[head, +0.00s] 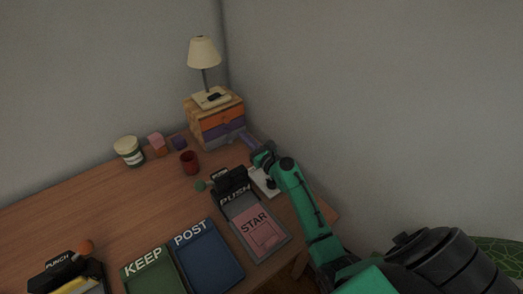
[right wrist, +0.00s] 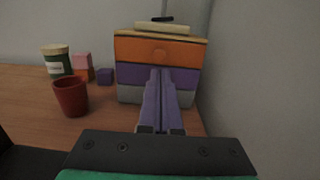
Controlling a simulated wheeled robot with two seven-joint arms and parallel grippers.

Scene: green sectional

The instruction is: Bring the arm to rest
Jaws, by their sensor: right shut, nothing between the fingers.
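My right arm (head: 304,208) is green and reaches from the lower right across the right side of the desk. Its right gripper (head: 244,138) is in front of the small drawer chest (head: 209,132), at the desk's back right. In the right wrist view, the gripper's two purple fingers (right wrist: 161,88) lie together with nothing between them. They point at the chest and overlap its purple and grey drawers; I cannot tell whether they touch it. My left gripper is not in view.
A lamp (head: 204,52) stands on the chest. A red cup (head: 189,162), a jar (head: 129,151) and small blocks (head: 157,144) stand left of it. The PUSH device (head: 233,183), STAR card (head: 258,229), POST tray (head: 209,259) and KEEP tray (head: 152,275) are nearer. A wall rises at right.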

